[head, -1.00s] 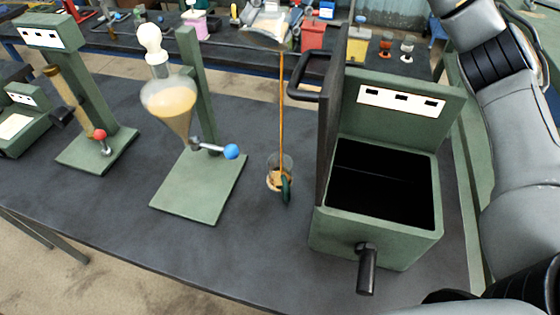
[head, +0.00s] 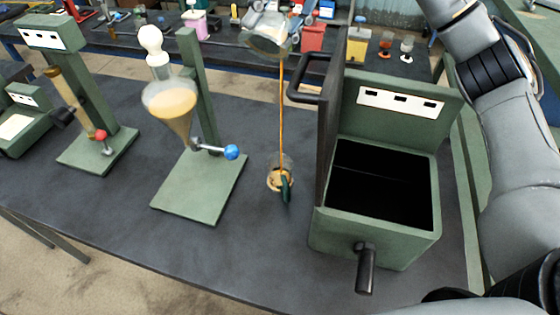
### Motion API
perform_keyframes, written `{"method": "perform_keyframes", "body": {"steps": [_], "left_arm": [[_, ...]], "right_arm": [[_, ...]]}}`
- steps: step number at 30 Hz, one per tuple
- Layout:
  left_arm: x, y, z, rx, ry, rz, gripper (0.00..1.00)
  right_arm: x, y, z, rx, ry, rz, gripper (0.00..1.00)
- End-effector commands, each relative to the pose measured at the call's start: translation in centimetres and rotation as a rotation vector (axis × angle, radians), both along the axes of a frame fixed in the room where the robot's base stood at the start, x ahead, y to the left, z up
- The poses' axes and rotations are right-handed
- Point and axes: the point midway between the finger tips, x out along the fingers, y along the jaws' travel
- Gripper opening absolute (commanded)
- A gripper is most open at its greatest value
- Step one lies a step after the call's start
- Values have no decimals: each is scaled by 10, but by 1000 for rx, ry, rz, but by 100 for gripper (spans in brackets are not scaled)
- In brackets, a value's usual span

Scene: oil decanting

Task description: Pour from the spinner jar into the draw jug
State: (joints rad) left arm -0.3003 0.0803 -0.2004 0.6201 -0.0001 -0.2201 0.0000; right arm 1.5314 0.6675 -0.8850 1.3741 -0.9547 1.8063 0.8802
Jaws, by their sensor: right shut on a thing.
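The spinner jar (head: 266,36) is a clear vessel tilted high at the top of the head view. My right gripper (head: 288,14) is shut on it, small and partly cut off by the top edge. A thin amber stream falls from the jar's lower lip into the draw jug (head: 279,163). The jug is a small clear vessel with a dark green handle, upright on the dark bench. Amber-yellow liquid shows low in it. The jar is well above the jug and apart from it. My left gripper is out of view.
A green open box (head: 328,226) with a raised dark lid stands right of the jug. A funnel flask (head: 170,100) with yellow liquid is on a green stand to the left. Another stand (head: 98,150) is farther left. Bare bench lies in front of the jug.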

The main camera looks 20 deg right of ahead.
Motion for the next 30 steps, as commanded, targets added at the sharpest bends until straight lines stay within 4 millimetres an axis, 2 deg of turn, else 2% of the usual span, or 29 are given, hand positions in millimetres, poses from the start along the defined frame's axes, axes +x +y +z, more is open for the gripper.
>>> {"method": "perform_keyframes", "body": {"steps": [25,26,29,30], "left_arm": [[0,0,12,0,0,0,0],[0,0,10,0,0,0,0],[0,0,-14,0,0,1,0],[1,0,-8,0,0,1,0]], "right_arm": [[2,-1,3,71,74,-1,13],[1,-1,2,69,69,0,13],[-2,1,-6,-24,-35,3,13],[-2,2,4,-53,-66,0,13]]}}
